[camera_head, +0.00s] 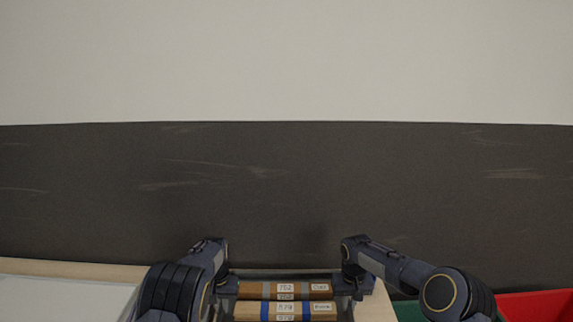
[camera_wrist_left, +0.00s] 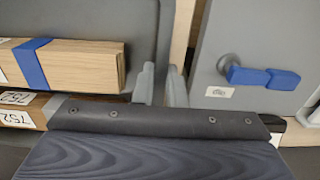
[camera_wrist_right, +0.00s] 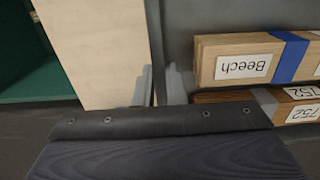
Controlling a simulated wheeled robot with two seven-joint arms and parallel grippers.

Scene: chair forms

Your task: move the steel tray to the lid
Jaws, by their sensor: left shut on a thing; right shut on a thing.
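The steel tray (camera_head: 280,274) is a dark grey tray holding bundled wooden strips (camera_head: 262,288) with paper labels, one reading Beech. Its grey inner surface shows in the left wrist view (camera_wrist_left: 95,18) and the right wrist view (camera_wrist_right: 235,15). My left gripper (camera_head: 226,284) is shut on the tray's left side wall, and my right gripper (camera_head: 352,284) on its right side wall. In the left wrist view, a grey panel (camera_wrist_left: 215,45) with a round knob and a blue bar lies beside the tray; I cannot tell whether it is the lid.
A pale wooden surface (camera_wrist_right: 95,50) lies right of the tray in the head view. A green container (camera_wrist_right: 25,60) and a red bin (camera_head: 535,306) stand further right. A pale panel (camera_head: 60,295) lies at the left. A dark-and-white wall (camera_head: 285,180) closes the back.

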